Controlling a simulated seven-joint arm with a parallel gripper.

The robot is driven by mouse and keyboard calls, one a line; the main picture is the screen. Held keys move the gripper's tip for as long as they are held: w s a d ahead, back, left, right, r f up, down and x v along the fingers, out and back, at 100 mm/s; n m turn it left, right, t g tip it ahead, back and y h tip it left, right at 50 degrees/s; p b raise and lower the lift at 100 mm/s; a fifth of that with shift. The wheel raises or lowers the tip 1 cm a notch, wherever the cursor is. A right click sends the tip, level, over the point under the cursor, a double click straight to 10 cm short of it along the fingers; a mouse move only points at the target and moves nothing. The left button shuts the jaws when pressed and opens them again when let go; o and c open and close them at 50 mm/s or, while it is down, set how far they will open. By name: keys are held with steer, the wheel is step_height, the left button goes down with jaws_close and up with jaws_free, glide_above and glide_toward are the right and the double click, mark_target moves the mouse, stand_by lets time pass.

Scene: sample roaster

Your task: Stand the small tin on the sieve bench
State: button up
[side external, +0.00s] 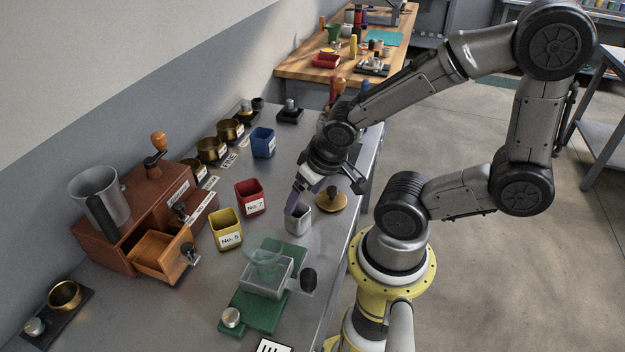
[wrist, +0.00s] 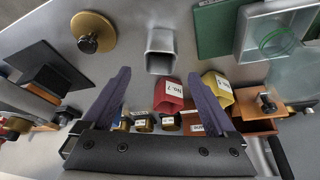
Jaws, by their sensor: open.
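A small open-topped grey metal tin (side external: 298,221) stands upright on the metal bench. My gripper (side external: 296,199) is open, tilted, and close to the tin's rim in the side view. In the wrist view the tin (wrist: 161,52) is ahead of the two purple fingers (wrist: 157,76), roughly centred between their tips. Contact cannot be made out.
Red No. 7 (side external: 250,197) and yellow No. 5 (side external: 226,230) tins stand left of the grey tin; a blue tin (side external: 263,142) is farther back. A brass disc with a black knob (side external: 331,202) lies to the right. A wooden grinder with open drawer (side external: 163,253) is at left.

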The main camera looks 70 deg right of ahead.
steer(key=s+a+r+n+y, duration=0.1)
steer(key=a+r+n, duration=0.1)
steer(key=r, duration=0.5)
steer(key=s+a+r+n+t, duration=0.1)
steer(key=s+a+r+n, duration=0.1)
steer(key=r, duration=0.6)
steer(key=shift+s+a+n+t+y, duration=0.3)
steer(key=shift+a+y, duration=0.1)
steer(key=shift+a, duration=0.15)
steer(key=shift+r, duration=0.15)
stand_by(0.4)
